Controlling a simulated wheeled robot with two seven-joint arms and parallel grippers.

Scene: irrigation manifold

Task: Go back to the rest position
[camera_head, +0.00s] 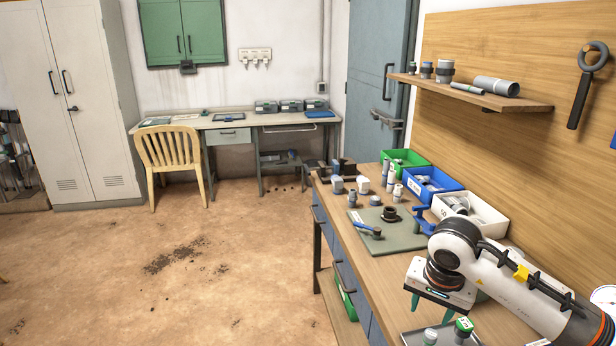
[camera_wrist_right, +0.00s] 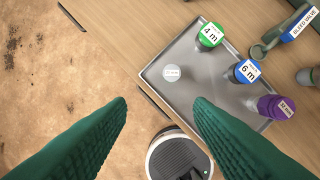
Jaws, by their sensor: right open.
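My right gripper (camera_head: 432,303) hangs over the front part of the workbench, its green fingers pointing down. In the right wrist view its two fingers (camera_wrist_right: 160,102) are wide apart with nothing between them. Below and beyond them is a grey tray (camera_wrist_right: 200,97) holding a green-capped "4 m" piece (camera_wrist_right: 210,34), a blue-capped "6 m" piece (camera_wrist_right: 247,71), a purple piece (camera_wrist_right: 277,107) and a white disc (camera_wrist_right: 171,73). The tray is partly cut off in the head view (camera_head: 408,338). My left gripper is not in view.
The workbench (camera_head: 345,222) carries a grey-green mat (camera_head: 405,240) with a black fitting and a blue-handled valve. Green (camera_head: 418,157), blue (camera_head: 456,184) and white (camera_head: 497,220) bins line the back under a wooden shelf (camera_head: 470,94). The floor to the left is open.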

